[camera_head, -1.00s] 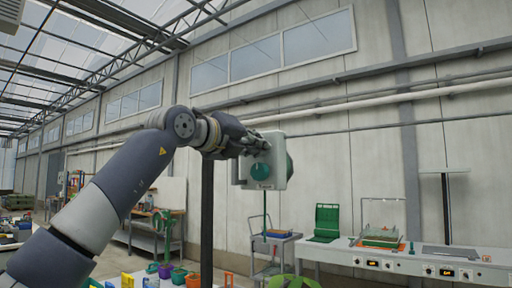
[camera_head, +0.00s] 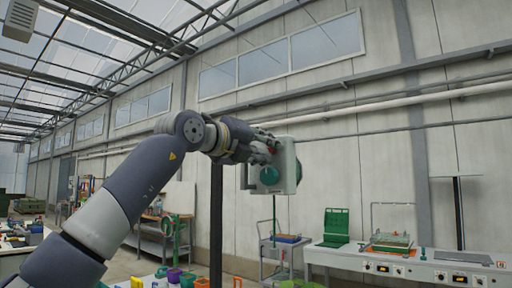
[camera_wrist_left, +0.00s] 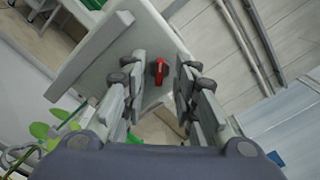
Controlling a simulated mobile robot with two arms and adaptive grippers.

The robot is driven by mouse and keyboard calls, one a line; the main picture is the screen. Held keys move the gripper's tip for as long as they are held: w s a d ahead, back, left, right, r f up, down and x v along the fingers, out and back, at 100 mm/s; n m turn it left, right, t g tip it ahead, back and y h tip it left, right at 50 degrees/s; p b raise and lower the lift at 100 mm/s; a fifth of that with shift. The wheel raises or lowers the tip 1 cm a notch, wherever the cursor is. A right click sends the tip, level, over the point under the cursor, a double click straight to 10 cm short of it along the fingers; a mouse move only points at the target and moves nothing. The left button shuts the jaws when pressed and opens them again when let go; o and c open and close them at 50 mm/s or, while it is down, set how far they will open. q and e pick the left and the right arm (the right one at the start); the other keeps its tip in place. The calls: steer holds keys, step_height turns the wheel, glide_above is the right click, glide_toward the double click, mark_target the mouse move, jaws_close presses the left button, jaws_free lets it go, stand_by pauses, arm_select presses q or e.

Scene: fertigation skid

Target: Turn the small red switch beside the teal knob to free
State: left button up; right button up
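The small red switch (camera_wrist_left: 160,70) stands on the pale face of a control box in the left wrist view. My left gripper (camera_wrist_left: 159,82) is open, with one fingertip on each side of the switch and a gap showing on both sides. In the head view, my left gripper (camera_head: 266,143) is at the upper part of the pale box (camera_head: 290,165), just above the round teal knob (camera_head: 268,176). The switch is largely hidden by the fingers there. The knob cannot be made out in the wrist view. My right gripper is not in view.
The box has a bar-like handle (camera_head: 244,176) on its left side and sits on a thin green post (camera_head: 275,215). A white bench (camera_head: 400,268) with instruments stands at the lower right, and a grey cart (camera_head: 283,250) stands below the box. A dark post (camera_head: 216,220) rises behind my arm.

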arm_select(q)
steer(key=v, duration=1.2)
stand_by(0.3)
